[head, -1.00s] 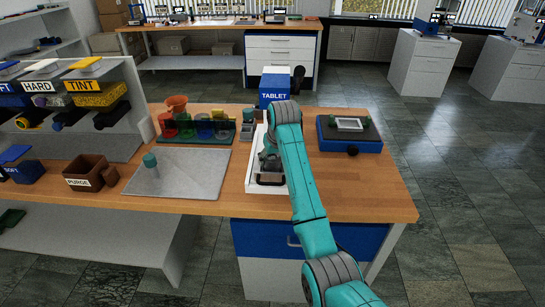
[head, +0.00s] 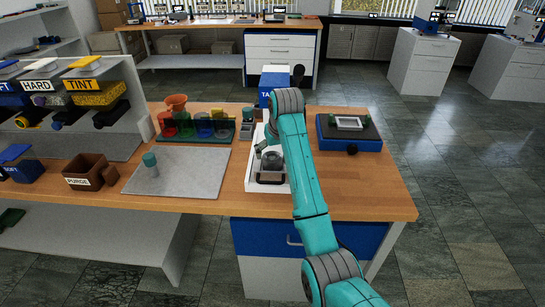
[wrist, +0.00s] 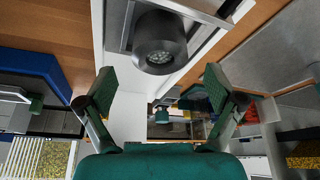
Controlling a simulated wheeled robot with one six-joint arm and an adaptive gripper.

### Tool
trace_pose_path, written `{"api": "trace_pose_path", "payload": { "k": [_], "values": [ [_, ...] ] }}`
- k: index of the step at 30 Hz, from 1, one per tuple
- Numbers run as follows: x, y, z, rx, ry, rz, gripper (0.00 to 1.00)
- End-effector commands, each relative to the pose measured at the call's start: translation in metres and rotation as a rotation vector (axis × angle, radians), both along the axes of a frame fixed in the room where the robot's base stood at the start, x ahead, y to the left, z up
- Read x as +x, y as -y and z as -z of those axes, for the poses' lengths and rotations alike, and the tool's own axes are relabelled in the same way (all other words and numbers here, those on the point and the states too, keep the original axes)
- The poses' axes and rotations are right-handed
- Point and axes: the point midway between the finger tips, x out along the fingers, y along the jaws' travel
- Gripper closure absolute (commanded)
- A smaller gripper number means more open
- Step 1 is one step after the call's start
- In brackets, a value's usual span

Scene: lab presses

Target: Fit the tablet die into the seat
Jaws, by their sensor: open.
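The tablet die, a dark grey cylinder (wrist: 160,42) with a speckled recess in its round end, is at the top of the wrist view. It also shows in the head view (head: 271,160), upright in the white tray-like base (head: 254,172) of the tablet press. A grey metal holder (wrist: 120,25) shows beside the die; the seat itself is hidden, so I cannot tell how deep the die sits. My gripper (wrist: 159,85) is open and empty, its two fingers spread wide, apart from the die. In the head view my arm partly hides the gripper and the press base.
A blue TABLET unit (head: 270,92) stands behind. A blue and black device (head: 349,132) is at right. A grey mat (head: 190,178) with a small green-capped piece (head: 150,163) and a brown PURGE bin (head: 90,172) are at left. Wood is clear at front right.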

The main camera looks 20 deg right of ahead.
Motion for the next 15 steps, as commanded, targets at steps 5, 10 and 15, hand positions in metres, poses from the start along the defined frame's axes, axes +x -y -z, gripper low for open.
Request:
{"api": "trace_pose_path", "payload": {
  "k": [5, 10, 15],
  "values": [
    [-0.013, 0.001, -0.035, 0.000, 0.004, 0.000, 0.08],
    [-0.023, 0.002, -0.057, 0.000, 0.003, 0.000, 0.08],
    [-0.028, 0.002, -0.068, 0.000, 0.002, 0.000, 0.08]
  ]
}}
